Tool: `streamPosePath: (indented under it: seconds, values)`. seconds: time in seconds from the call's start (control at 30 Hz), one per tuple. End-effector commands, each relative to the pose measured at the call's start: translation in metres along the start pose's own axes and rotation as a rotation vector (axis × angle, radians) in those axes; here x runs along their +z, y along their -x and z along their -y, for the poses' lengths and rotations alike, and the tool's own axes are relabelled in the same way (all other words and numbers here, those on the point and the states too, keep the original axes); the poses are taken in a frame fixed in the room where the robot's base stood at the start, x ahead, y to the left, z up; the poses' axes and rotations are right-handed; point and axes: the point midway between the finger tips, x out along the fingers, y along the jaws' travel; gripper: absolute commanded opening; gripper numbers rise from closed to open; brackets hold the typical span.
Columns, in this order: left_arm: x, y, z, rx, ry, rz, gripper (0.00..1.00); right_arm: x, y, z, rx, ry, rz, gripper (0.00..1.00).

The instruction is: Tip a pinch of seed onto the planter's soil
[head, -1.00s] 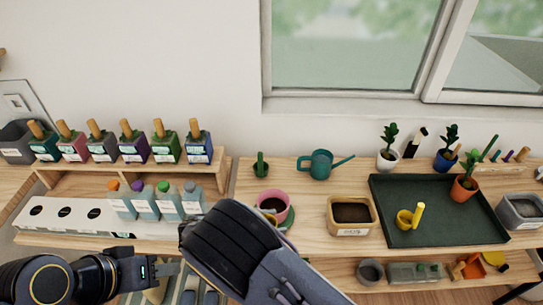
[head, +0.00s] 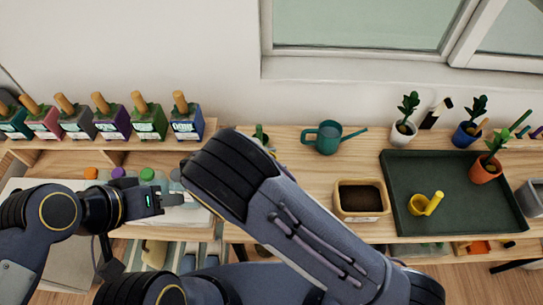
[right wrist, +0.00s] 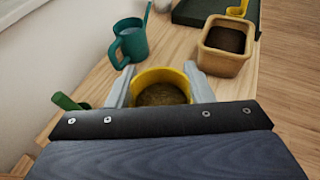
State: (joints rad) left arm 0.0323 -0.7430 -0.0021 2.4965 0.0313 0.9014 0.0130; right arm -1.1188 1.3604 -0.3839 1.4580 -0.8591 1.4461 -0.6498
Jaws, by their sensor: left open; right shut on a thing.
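The planter (head: 345,210), a tan box of dark soil, stands on the wooden bench and also shows in the right wrist view (right wrist: 222,64). My right gripper (right wrist: 158,80) is shut on a yellow cup (right wrist: 160,74). The cup is upright, and brownish grainy contents show inside it. It is apart from the planter, which lies beyond it to the right in the wrist view. In the head view my right wrist hides the right gripper and the cup. My left gripper (head: 178,198) is open and empty, at the left over the lower shelf.
A teal watering can (head: 328,138) stands behind the planter. A dark green tray (head: 400,170) to the right holds another yellow cup (head: 418,204). Several potted plants stand around the tray. Seed boxes line the raised shelf at left.

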Motion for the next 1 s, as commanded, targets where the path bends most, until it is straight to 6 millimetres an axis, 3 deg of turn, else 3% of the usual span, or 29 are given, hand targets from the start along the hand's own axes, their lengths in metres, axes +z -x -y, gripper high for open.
streamPosePath:
  seconds: [1.0]
  values:
    - [0.008,-0.016,0.007,0.0,0.0,0.0,0.41,-0.029,-0.011,0.0,-0.001,-0.001,0.001,0.22]
